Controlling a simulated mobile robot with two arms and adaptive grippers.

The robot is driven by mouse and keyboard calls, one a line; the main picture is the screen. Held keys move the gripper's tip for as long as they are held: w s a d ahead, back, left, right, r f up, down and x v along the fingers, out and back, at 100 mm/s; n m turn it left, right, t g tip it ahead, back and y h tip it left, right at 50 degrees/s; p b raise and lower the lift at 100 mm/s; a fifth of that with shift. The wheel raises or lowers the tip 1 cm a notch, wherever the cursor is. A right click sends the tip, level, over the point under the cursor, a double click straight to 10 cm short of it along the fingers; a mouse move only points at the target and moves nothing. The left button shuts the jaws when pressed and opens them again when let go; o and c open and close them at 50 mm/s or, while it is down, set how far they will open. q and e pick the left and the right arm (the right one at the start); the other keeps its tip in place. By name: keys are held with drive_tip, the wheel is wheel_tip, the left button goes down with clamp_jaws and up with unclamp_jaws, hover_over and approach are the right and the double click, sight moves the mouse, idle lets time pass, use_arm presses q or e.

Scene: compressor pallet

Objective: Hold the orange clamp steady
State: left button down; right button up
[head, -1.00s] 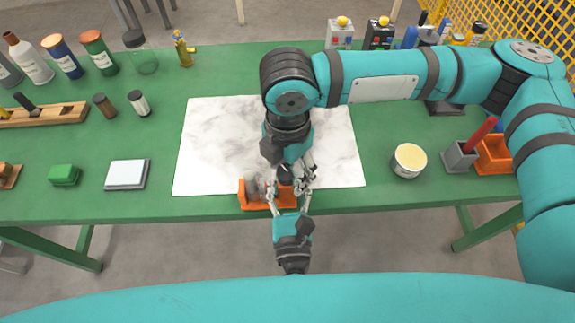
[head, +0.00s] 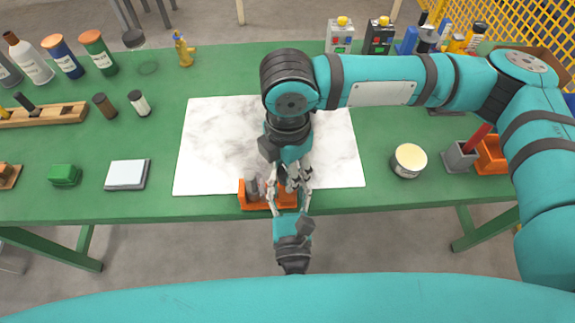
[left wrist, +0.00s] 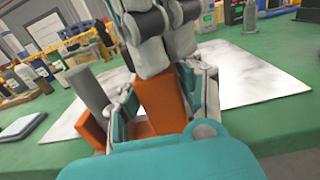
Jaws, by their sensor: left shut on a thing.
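The orange clamp (head: 249,204) sits at the front edge of the table, by the lower edge of a marbled white sheet. My left gripper (head: 288,190) reaches up to it from the front and is shut on it. In the left wrist view the clamp's orange upright (left wrist: 163,103) lies between the two fingers, and a grey cylinder (left wrist: 88,88) stands at its left part. My right gripper (head: 292,172) hangs over the clamp from above, its fingers close to the left ones. They overlap the clamp, so whether they are open or shut is unclear.
The white sheet (head: 215,140) lies bare behind the clamp. A cream-filled round tin (head: 408,160) stands to the right, beside a grey holder (head: 459,157) and an orange bin (head: 492,157). A white pad (head: 127,174) and green block (head: 64,175) lie left.

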drive_tip(key=m, duration=0.3)
drive_tip(key=o, duration=1.2)
wheel_tip(320, 180, up, 12)
